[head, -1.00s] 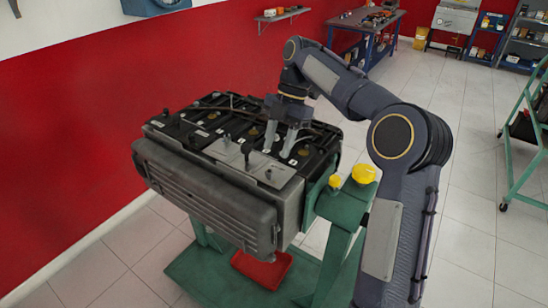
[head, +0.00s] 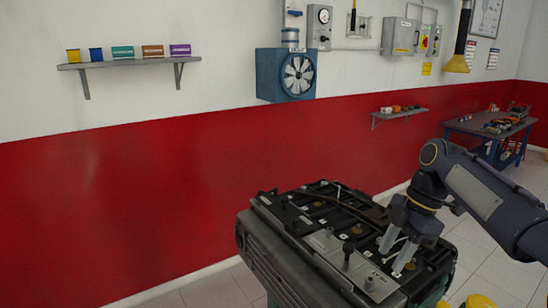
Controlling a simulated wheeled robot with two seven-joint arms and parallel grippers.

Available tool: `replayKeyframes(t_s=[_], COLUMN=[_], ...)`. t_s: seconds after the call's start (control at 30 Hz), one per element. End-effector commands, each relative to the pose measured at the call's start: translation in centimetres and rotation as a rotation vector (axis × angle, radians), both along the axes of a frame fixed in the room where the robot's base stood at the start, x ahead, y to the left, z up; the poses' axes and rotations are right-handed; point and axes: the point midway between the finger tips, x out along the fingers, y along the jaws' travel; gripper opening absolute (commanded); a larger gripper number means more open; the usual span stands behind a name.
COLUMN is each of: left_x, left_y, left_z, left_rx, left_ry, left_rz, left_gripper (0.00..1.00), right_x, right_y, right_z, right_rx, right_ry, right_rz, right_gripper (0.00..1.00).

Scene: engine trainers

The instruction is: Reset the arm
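My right gripper (head: 393,258) points down over the top of the engine block (head: 285,262), at the lower right of the head view. Its two pale fingers are spread apart, with nothing visible between them. The tips are at or just above the black top cover, and I cannot tell whether they touch it. My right arm (head: 480,190) comes in from the right edge. My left gripper and arm are not in view.
The engine is cut off by the lower edge, with yellow knobs (head: 478,301) beside it. A red and white wall stands behind, with a blue fan (head: 286,75), a shelf of colored boxes (head: 130,63) and a small shelf (head: 400,113). A workbench (head: 490,127) stands at the far right.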

Motion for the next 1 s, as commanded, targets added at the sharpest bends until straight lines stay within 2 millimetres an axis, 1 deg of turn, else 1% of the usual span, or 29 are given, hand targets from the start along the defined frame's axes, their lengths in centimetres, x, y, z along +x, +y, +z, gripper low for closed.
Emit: replayKeyframes(t_s=[0.03, 0.17, 0.2, 0.27, 0.3, 0.37, 0.4, 0.47, 0.5, 0.6, 0.7, 0.8, 0.9, 1.0], left_x=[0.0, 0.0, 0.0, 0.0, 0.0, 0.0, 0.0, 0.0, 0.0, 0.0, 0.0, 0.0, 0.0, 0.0], left_y=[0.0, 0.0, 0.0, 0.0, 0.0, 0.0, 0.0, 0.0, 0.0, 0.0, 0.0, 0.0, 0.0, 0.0], left_z=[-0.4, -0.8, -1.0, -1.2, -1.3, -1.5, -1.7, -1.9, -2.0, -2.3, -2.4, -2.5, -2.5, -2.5], left_rx=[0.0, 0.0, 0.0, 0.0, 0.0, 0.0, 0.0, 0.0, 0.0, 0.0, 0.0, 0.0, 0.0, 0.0], left_ry=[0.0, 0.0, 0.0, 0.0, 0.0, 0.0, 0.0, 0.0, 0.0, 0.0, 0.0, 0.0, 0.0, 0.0], left_rz=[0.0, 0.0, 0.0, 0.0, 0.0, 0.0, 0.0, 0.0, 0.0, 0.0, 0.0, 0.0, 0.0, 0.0], left_gripper=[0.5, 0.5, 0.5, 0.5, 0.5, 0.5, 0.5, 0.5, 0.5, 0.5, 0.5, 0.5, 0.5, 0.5], right_x=[-1.9, -6.3, -7.7, -9.8, -11.2, -13.3, -14.8, -16.8, -18.0, -20.6, -22.5, -23.5, -24.0, -24.0], right_y=[0.3, 1.0, 1.2, 1.6, 1.9, 2.3, 2.6, 3.1, 3.5, 4.4, 5.2, 5.8, 6.0, 6.1], right_z=[0.2, -0.5, -0.9, -1.7, -2.4, -3.6, -4.5, -6.0, -7.1, -9.7, -11.9, -13.4, -14.0, -14.2], right_rx=[-0.015, -0.025, -0.018, -0.002, 0.013, 0.044, 0.069, 0.114, 0.147, 0.234, 0.308, 0.36, 0.385, 0.39], right_ry=[-0.005, -0.002, -0.001, 0.004, 0.01, 0.019, 0.029, 0.046, 0.06, 0.102, 0.145, 0.178, 0.195, 0.2], right_rz=[-0.102, -0.417, -0.516, -0.663, -0.762, -0.91, -1.008, -1.153, -1.245, -1.447, -1.597, -1.692, -1.736, -1.745], right_gripper=[0.39, 0.39, 0.39, 0.39, 0.39, 0.39, 0.39, 0.39, 0.39, 0.39, 0.39, 0.39, 0.39, 0.39])
